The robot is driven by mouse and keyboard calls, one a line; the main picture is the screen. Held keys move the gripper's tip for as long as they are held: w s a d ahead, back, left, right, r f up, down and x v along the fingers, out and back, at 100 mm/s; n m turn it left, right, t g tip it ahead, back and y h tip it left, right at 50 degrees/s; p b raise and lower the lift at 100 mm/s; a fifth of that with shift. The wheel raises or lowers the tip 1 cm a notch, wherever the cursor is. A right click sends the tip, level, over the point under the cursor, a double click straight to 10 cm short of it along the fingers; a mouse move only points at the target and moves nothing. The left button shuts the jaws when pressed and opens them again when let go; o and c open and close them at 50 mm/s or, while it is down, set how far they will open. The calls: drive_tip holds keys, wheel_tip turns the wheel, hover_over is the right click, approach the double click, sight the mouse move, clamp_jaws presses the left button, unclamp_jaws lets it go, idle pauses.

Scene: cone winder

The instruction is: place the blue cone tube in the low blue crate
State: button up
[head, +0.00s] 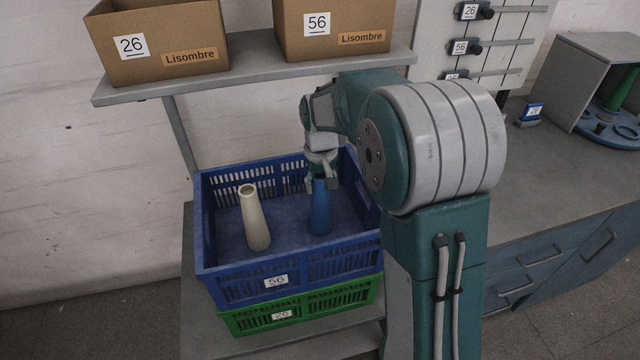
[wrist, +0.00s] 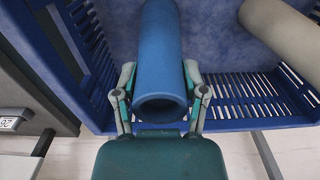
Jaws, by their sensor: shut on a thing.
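The blue cone tube (head: 320,208) stands upright inside the low blue crate (head: 235,289), in its right part. Whether its base touches the crate floor I cannot tell for certain. My gripper (head: 321,176) is shut on the upper, narrow end of the tube from above. In the wrist view my gripper (wrist: 160,100) has a finger on each side of the blue cone tube (wrist: 160,50), near its open end. The crate's slatted wall (wrist: 262,98) shows beside it. My arm hides part of the crate's right side in the head view.
A cream cone tube (head: 254,218) stands in the crate's left part. The blue crate sits on a green crate (head: 290,311). A shelf (head: 258,62) with two cardboard boxes (head: 160,42) hangs above and behind. A grey worktop (head: 545,170) lies to the right.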

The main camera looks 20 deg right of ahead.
drive_tip(key=o, duration=1)
drive_tip(key=shift+a, duration=0.1)
drive_tip(key=shift+o, duration=0.2)
